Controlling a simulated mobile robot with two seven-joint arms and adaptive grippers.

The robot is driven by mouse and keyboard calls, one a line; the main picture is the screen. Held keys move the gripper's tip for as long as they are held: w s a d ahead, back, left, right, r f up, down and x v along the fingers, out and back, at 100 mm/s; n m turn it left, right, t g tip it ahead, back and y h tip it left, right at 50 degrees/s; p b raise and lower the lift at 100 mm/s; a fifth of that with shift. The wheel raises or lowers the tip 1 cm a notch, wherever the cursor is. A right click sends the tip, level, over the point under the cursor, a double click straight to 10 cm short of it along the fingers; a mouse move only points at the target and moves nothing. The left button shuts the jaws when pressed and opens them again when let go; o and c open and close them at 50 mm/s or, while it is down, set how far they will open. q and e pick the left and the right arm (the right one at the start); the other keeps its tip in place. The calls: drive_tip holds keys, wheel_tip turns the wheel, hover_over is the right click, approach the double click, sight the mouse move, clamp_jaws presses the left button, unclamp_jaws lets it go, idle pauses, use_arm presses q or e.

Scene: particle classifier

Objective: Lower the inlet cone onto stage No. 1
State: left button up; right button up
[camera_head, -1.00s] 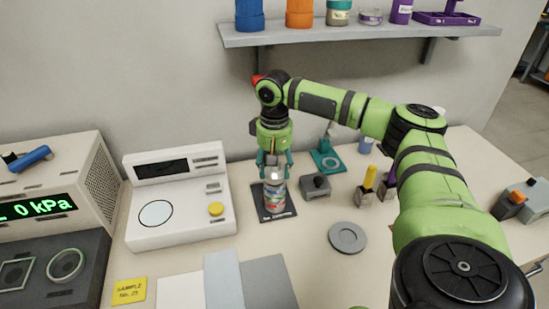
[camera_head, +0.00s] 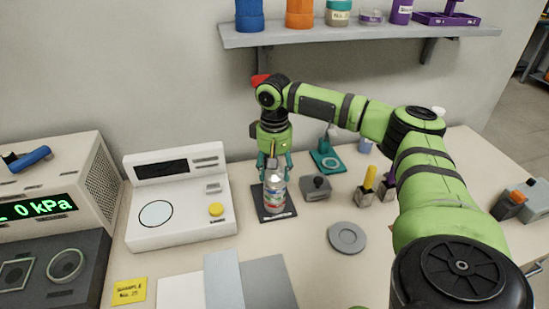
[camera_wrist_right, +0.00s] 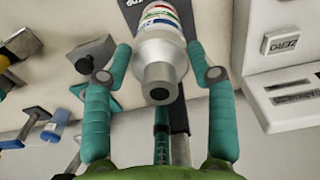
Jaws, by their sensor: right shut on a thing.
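The inlet cone (camera_head: 274,177) is a grey-silver tapered piece with a narrow neck. In the right wrist view the cone (camera_wrist_right: 160,62) points its neck at the camera, between my two teal fingers. My right gripper (camera_head: 275,170) points down and is shut on the cone; it also shows in the wrist view (camera_wrist_right: 162,74). Directly under the cone is the stack of stages (camera_head: 274,198) with coloured bands, upright on a dark mat (camera_head: 261,209). The cone lines up with the stack; I cannot tell whether a gap is left. My left gripper is not in view.
A white balance (camera_head: 180,215) stands close left of the mat. A small grey block (camera_head: 316,188) and a teal stand (camera_head: 327,161) are to the right. A grey disc (camera_head: 347,238) lies front right. The shelf (camera_head: 350,32) hangs above on the wall.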

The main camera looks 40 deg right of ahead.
drive_tip(key=o, duration=1.4)
wheel_tip(320, 180, up, 12)
